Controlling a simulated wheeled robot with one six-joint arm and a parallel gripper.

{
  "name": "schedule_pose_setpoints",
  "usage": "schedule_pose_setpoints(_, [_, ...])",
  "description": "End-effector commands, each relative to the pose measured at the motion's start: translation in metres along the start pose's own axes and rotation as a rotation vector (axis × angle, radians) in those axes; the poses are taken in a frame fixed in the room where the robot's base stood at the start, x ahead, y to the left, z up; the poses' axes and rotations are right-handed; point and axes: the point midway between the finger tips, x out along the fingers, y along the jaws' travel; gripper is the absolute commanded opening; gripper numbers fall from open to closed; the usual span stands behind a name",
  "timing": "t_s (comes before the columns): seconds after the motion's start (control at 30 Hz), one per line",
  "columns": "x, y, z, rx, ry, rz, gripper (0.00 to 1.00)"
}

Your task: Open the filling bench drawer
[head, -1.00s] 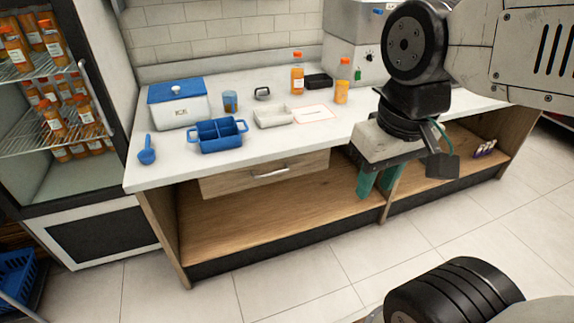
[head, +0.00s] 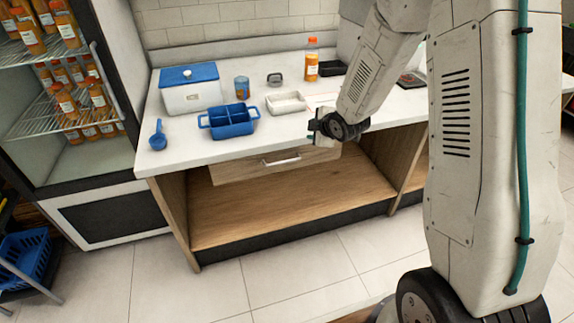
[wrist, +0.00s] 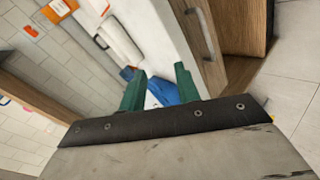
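The filling bench drawer (head: 235,172) has a wooden front under the white worktop and looks shut. Its pale bar handle (head: 282,160) is on the front; it also shows in the wrist view (wrist: 200,35) at the upper right. My gripper (head: 311,139) is near the worktop's front edge, to the right of and above the handle in the head view, and partly hidden by my arm. In the wrist view my gripper's green fingers (wrist: 159,78) are apart with nothing between them. The handle is beyond and to the right of them, not touched.
On the worktop (head: 190,143) stand a blue-lidded box (head: 191,95), a blue divided caddy (head: 229,122), a blue scoop (head: 158,137), a white tray (head: 286,102) and an orange bottle (head: 312,68). The shelf (head: 290,205) below is empty. Floor in front is clear.

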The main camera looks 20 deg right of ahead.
Motion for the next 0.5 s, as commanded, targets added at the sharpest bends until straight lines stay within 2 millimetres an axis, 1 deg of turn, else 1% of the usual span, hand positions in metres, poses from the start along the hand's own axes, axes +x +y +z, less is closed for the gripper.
schedule_pose_setpoints(0.03, [0.022,-0.016,0.005,-0.049,0.039,0.018,0.32])
schedule_pose_setpoints(0.1, [0.045,-0.032,0.007,-0.126,0.101,0.063,0.32])
schedule_pose_setpoints(0.2, [0.072,-0.060,0.010,-0.220,0.188,0.136,0.32])
schedule_pose_setpoints(0.33, [0.093,-0.095,0.013,-0.310,0.277,0.236,0.32])
schedule_pose_setpoints(0.4, [0.099,-0.111,0.014,-0.343,0.313,0.283,0.32])
schedule_pose_setpoints(0.5, [0.103,-0.128,0.016,-0.374,0.347,0.339,0.32])
